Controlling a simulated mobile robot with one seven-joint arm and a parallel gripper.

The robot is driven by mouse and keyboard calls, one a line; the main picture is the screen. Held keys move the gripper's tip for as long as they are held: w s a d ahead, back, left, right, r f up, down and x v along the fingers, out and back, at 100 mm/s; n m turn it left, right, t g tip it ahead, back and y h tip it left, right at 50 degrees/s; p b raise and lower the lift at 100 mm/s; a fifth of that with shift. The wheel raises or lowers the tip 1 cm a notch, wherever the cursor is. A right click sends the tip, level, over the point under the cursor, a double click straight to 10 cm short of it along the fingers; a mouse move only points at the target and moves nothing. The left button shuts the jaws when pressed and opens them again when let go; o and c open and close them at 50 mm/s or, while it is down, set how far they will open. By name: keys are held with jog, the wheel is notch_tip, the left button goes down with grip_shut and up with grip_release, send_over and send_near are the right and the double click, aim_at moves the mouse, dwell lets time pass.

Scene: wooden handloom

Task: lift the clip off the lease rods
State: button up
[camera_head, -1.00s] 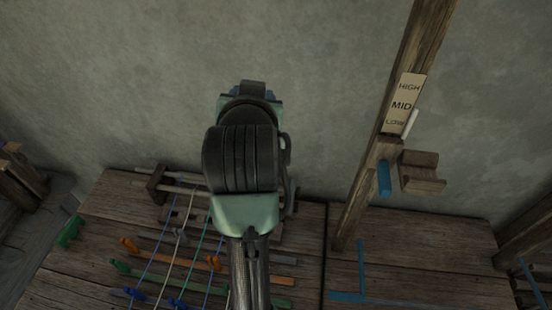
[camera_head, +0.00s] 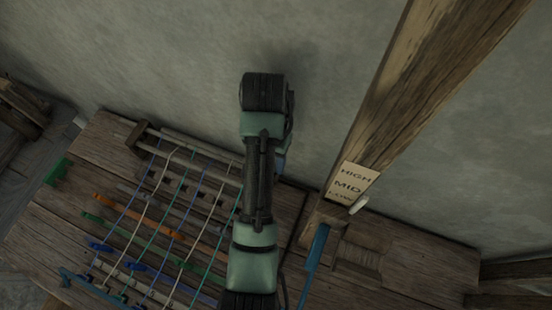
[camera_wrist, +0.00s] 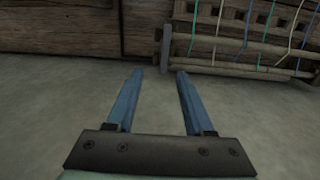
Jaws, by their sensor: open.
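My gripper (camera_wrist: 160,72) is open and empty, with its two blue fingers apart over a grey surface in the wrist view. The lease rods (camera_wrist: 240,68) run across the upper right of that view, to the right of the fingertips and apart from them. A grey upright piece (camera_wrist: 166,48) stands at their left end; I cannot tell whether it is the clip or a rod support. In the head view the lease rods (camera_head: 190,145) lie along the loom's back edge, their right part hidden by my arm. I cannot make out the clip or my fingers there.
Coloured warp threads (camera_head: 150,200) cross the wooden loom bed (camera_head: 60,225). An orange bar (camera_head: 150,225) lies under them. A thick post (camera_head: 420,80) with a HIGH/MID/LOW label (camera_head: 350,185) and a blue handle (camera_head: 316,247) stands to the right. The wall is close behind.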

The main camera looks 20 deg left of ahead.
jog(key=shift+s+a+f, duration=0.1)
jog(key=shift+a+f, duration=0.05)
jog(key=shift+f, duration=1.9)
jog(key=shift+s+a+f, duration=0.1)
jog(key=shift+a+f, duration=0.1)
jog(key=shift+f, duration=1.85)
jog(key=shift+s+a+f, duration=0.1)
jog(key=shift+a+f, duration=0.05)
jog(key=shift+f, duration=1.9)
grip_shut()
